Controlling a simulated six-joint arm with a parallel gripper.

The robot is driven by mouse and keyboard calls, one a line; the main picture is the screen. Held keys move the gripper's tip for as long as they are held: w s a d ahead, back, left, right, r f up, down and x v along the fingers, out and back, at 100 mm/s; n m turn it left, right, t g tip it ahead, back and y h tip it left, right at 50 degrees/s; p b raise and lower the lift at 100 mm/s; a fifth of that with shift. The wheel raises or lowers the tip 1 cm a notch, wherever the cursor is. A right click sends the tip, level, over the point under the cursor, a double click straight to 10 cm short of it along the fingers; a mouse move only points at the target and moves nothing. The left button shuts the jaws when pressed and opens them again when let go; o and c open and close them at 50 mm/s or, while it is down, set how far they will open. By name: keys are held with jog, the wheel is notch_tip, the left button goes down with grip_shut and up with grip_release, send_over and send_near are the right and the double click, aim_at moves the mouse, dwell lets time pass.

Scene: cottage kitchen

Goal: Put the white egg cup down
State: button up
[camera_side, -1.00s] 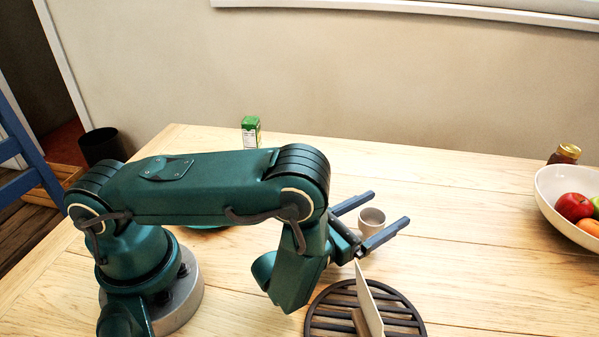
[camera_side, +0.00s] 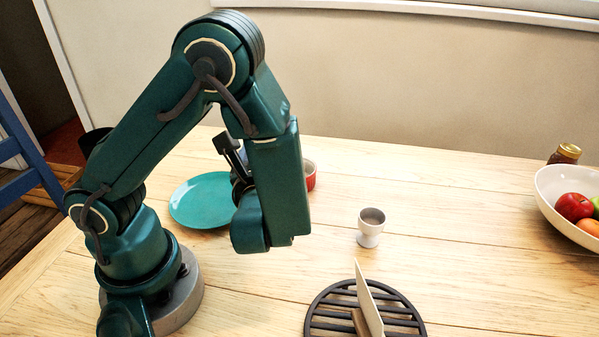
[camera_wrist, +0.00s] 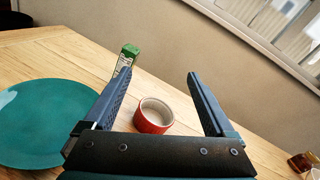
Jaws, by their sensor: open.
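The white egg cup (camera_side: 370,227) stands upright on the table in the side view, clear of my arm. It is not seen in the wrist view. My gripper (camera_wrist: 157,85) is open and empty, its two blue fingers apart. In the side view my arm mostly hides the gripper, which is back to the left of the egg cup, near the teal plate and the red ramekin.
A teal plate (camera_side: 203,201) and a red ramekin (camera_wrist: 153,117) are by my gripper. A dark round trivet (camera_side: 320,312) with a pale upright piece (camera_side: 368,300) is in front of the egg cup. A fruit bowl (camera_side: 556,208) and jar (camera_side: 565,154) are at right.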

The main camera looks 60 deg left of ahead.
jog(key=s+f+n+g+h, duration=0.2)
jog(key=s+n+g+h, duration=0.3)
jog(key=s+n+g, duration=0.65)
jog(key=w+d+r+n+t+h, duration=0.2)
jog(key=d+r+n+t+h, duration=0.2)
jog(key=d+n+t+h, duration=0.3)
jog(key=d+n+h, duration=0.2)
jog(key=d, duration=0.2)
jog(key=shift+w+r+t+h, duration=0.15)
jog(key=shift+r+t+h, duration=0.15)
jog(key=shift+r+t, duration=0.1)
